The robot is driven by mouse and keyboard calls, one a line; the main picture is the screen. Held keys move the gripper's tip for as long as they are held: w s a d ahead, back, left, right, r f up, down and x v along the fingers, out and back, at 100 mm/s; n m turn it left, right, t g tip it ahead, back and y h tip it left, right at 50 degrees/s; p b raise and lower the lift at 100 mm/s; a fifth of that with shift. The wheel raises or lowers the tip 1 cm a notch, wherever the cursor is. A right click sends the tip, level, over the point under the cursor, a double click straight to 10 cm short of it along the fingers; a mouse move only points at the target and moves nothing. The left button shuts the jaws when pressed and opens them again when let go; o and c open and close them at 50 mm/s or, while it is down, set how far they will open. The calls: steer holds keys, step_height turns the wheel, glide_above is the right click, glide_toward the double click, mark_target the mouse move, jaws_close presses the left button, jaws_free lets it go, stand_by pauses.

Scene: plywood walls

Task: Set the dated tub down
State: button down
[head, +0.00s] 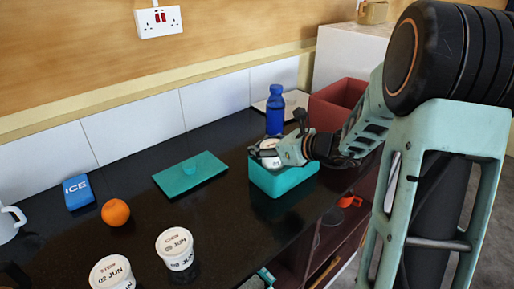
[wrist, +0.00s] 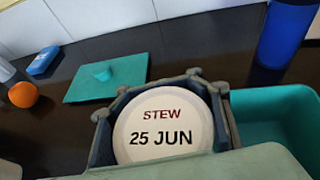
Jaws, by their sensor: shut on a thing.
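My gripper (head: 280,150) is shut on a white tub. The tub's round lid (wrist: 163,125) reads "STEW 25 JUN" in the wrist view and faces the camera. In the head view the held tub (head: 269,158) shows at the far left side of an open teal box (head: 284,184). In the wrist view the teal box (wrist: 275,105) lies just right of the tub. I cannot tell whether the tub's base touches anything. Two more white stew tubs stand at the front of the counter: one reads "02 JUN" (head: 112,273), the other (head: 176,249) has a partly unclear June date.
A teal lid with a knob (head: 182,181) lies flat on the dark counter (head: 140,190). A blue bottle (head: 275,110) stands behind the box. An orange (head: 115,212), a blue ice pack (head: 77,191) and a white mug (head: 8,224) are left. A red bin (head: 338,103) is at back right.

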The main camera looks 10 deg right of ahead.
mark_target(273, 146)
steer(key=shift+f+b, duration=0.55)
steer(key=shift+b, duration=0.1)
steer(key=c, duration=1)
jaws_free()
steer(key=shift+o, duration=0.2)
steer(key=shift+r+p, duration=0.6)
steer(key=shift+p, duration=0.1)
steer(key=v, duration=1.2)
steer(key=shift+a+r+p, duration=0.1)
steer(key=shift+p, duration=0.25)
